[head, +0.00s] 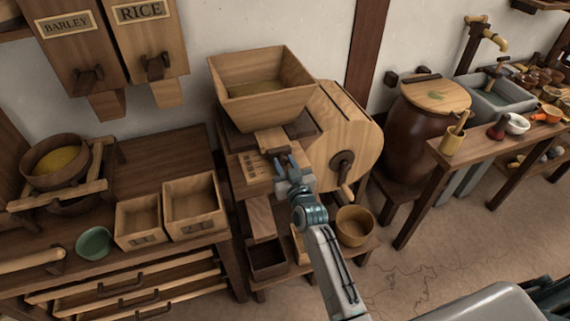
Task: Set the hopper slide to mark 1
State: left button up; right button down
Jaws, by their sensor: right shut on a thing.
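The wooden hopper (262,88) stands on top of the mill in the middle of the head view. Below its front, the hopper slide (270,140) shows as a pale wooden tongue pointing toward me. Small dark marks (250,165) are on the wooden panel left of the slide; they are too small to read. My right gripper (284,162) is at the front end of the slide and shut on it. The gripper hides that end, so I cannot tell which mark the slide is at. My left gripper is not in view.
A wooden wheel housing with a crank (343,166) stands right of the gripper. A wooden chute (261,217) and a round wooden tub (354,226) are below. Two open boxes (192,205) stand on the left bench. A lidded barrel (428,125) is at right.

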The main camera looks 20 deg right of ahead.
jog(key=shift+s+f+b, duration=0.15)
jog(key=shift+s+b, duration=0.2)
jog(key=shift+s, duration=0.8)
jog(key=shift+s+r, duration=0.2)
jog(key=shift+r, duration=0.05)
jog(key=c, duration=1.1)
grip_release()
jog(key=shift+w+f, duration=0.1)
jog(key=shift+w, duration=0.05)
jog(key=shift+s+d+f, duration=0.1)
jog(key=shift+s, duration=0.3)
jog(key=shift+s+d+b, duration=0.15)
jog(key=shift+s+b, duration=1.55)
jog(key=shift+s, duration=3.4)
